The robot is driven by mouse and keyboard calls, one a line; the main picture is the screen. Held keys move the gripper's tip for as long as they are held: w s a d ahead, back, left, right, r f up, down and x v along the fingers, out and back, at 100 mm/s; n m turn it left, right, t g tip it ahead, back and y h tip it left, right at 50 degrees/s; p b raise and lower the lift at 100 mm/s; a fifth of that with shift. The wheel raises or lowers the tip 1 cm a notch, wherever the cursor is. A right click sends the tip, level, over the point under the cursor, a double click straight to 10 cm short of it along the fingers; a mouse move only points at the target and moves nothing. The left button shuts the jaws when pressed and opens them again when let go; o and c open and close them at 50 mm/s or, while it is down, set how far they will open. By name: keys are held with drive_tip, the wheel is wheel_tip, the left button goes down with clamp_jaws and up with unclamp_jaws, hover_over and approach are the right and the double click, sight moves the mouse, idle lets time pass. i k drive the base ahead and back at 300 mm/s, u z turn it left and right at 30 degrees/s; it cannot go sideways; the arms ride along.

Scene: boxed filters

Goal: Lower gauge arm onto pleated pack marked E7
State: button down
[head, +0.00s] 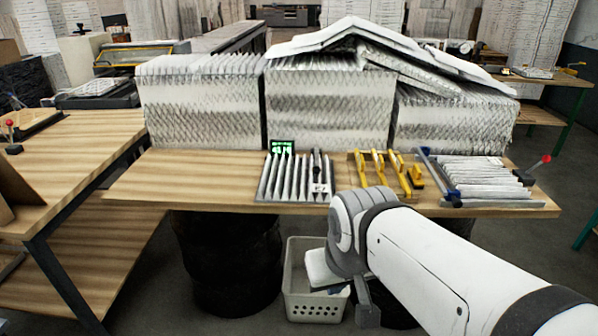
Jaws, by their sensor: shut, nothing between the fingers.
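A grey pleated pack (285,178) lies on the wooden table (190,180), left of centre. A small white tag (320,188) sits at its right front; its marking is too small to read surely. A green-lit display (282,147) stands at its back edge. A dark upright part (317,165) is by the pack's right side; I cannot tell whether it is the gauge arm or whether it touches the pleats. My gripper (367,312) is shut and empty, pointing down in front of the table, below its top and apart from the pack. My wrist hides part of the table's front edge.
Yellow frames (382,172) stand right of the pack. Further right, another pleated pack (485,173) lies beside a blue-ended bar and a red-knobbed lever (540,165). Large filter stacks (330,105) line the back. A white basket (315,305) is below. The tabletop's left part is clear.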

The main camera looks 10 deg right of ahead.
sight(316, 169)
drive_tip(key=z, duration=0.6)
drive_tip(key=i, duration=1.7)
drive_tip(key=u, duration=0.65)
